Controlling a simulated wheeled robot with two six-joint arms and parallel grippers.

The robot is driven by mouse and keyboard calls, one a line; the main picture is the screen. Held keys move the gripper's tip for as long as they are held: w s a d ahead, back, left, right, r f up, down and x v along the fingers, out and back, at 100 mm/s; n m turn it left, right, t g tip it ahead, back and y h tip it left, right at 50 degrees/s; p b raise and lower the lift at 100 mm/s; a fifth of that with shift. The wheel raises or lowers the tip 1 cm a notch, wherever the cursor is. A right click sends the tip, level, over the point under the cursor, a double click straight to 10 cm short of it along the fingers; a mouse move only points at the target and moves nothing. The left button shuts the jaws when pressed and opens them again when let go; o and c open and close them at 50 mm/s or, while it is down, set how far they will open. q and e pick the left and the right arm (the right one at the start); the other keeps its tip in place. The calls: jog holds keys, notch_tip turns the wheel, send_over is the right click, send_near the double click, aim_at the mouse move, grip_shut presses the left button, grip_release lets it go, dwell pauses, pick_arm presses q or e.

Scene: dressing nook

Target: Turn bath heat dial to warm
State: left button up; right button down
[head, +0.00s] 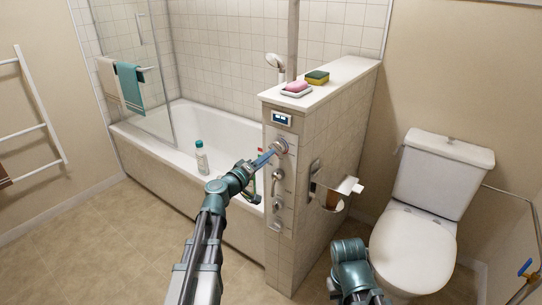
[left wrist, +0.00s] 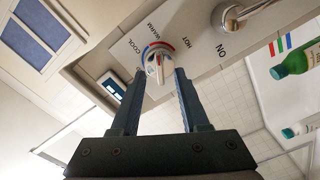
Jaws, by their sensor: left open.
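The bath heat dial (head: 279,146) is a round silver knob on the grey control plate at the end of the tiled half wall. In the left wrist view the dial (left wrist: 154,58) has a red and blue ring, with the words COOL, WARM and HOT around it. Its exact setting is hard to read. My left gripper (head: 266,158) is open in front of the dial. In the wrist view its two fingers (left wrist: 157,78) stand on either side of the knob; whether they touch it is unclear. My right gripper is out of view; only part of my right arm shows.
A lever (left wrist: 240,14) marked ON sits on the same plate. A small display (head: 282,119) is above the dial. A toilet-paper holder (head: 328,196) juts from the wall near the toilet (head: 413,247). The left floor is clear.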

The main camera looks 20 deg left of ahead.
pick_arm(q)
jog(key=v, duration=1)
jog(key=shift+s, duration=0.25)
jog(key=s+d+f+m+g+h, duration=0.1)
jog(key=s+d+f+m+g, duration=0.3)
jog(key=d, duration=0.3)
jog(key=s+d+f+m+g, duration=0.1)
jog(key=d+f+m+g, duration=0.15)
jog(key=d+f, duration=0.35)
jog(key=s+d+f+m+g+h, duration=0.1)
jog(key=s+d+f+m+g, duration=0.25)
jog(key=d, duration=0.55)
jog(key=s+f+m+g+y, duration=0.2)
jog(key=s+f+g+y, duration=0.6)
jog(key=s, duration=0.4)
notch_tip(320, 180, up, 15)
jog(key=y+p, duration=0.1)
jog(key=p, duration=1.4)
jog(key=shift+s+a+t, duration=0.2)
jog(key=shift+s+t, duration=0.2)
